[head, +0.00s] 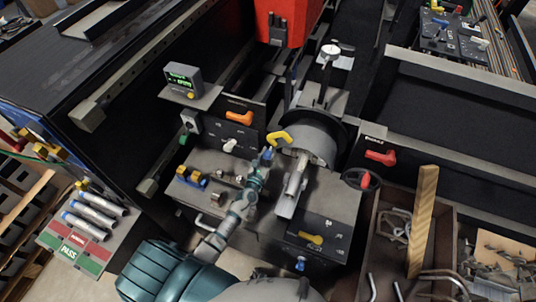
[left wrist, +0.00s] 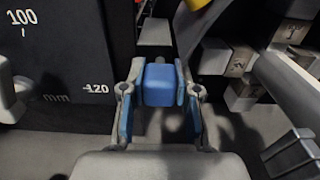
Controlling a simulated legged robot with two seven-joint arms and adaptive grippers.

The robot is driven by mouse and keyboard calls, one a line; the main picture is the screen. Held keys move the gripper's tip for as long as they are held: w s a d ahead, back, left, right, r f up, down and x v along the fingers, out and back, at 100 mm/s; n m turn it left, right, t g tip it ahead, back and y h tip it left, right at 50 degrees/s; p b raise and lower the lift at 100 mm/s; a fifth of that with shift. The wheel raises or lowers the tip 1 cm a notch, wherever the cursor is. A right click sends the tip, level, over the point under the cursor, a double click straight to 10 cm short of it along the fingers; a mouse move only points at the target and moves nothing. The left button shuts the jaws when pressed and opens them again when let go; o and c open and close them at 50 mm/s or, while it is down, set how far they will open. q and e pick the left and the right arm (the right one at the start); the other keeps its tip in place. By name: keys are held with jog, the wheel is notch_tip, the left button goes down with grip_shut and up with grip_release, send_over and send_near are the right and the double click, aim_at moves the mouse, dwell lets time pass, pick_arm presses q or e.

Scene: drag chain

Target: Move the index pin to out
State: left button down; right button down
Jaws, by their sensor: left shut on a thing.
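My left gripper (head: 264,165) reaches in from the lower left to the machine's middle. In the left wrist view its two blue-padded fingers (left wrist: 160,95) are closed on the sides of a blue knob (left wrist: 160,80). The knob also shows as a small blue spot at the fingertips in the head view (head: 267,153). I take it to be the index pin's head; no label for it is readable. The pin's shaft and seat are hidden. My right gripper is not in view.
A yellow curved handle (head: 280,137) sits just above the gripper. A grey cylindrical housing (head: 304,134) with a metal bar (head: 292,186) stands to its right. An orange lever (head: 240,117), a digital readout (head: 183,80) and a red-hubbed handwheel (head: 363,179) are nearby.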

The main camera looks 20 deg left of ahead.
pick_arm(q)
jog(key=shift+s+d, duration=0.1)
jog(key=shift+s, duration=1.15)
jog(key=shift+w+f, duration=0.1)
jog(key=c, duration=0.8)
grip_release()
jog(key=shift+c, duration=0.2)
jog(key=shift+s, duration=0.2)
jog(key=s, duration=1.2)
jog(key=shift+d, duration=0.3)
